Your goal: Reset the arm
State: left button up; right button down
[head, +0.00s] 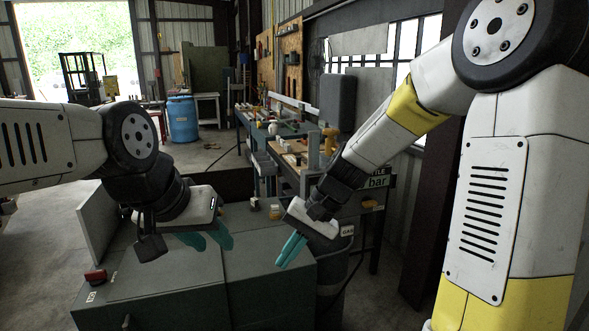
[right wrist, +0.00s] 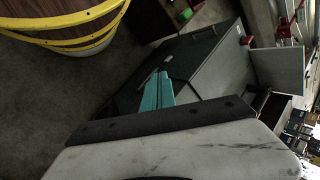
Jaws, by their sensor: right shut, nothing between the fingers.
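My left gripper (head: 207,240) hangs low over the grey-green cabinet top in the head view. Its two teal fingers are spread apart, and I see nothing between them. My right gripper (head: 291,251) points down and to the left near the right end of the cabinet, with its teal fingers together and empty. The right gripper's fingers also show in the right wrist view (right wrist: 157,92), closed side by side. The right arm bends down from the upper right of the head view.
The grey-green cabinet (head: 165,278) stands below both grippers, with a red item (head: 95,276) at its left. A small yellowish jar (head: 275,212) stands by its back edge. A cluttered workbench (head: 300,165) is behind the right gripper. A blue barrel (head: 182,118) stands farther back on open floor.

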jog(key=s+d+r+n+t+h, duration=0.1)
jog(key=s+d+r+t+h, duration=0.1)
jog(key=s+d+r, duration=0.3)
jog(key=s+d+r+n+t+h, duration=0.1)
jog(key=s+d+r+t, duration=0.3)
jog(key=d, duration=0.7)
notch_tip(320, 180, up, 3)
jog(key=shift+s+f+t+h, duration=0.1)
jog(key=shift+s+t+h, duration=0.4)
jog(key=shift+s, duration=0.45)
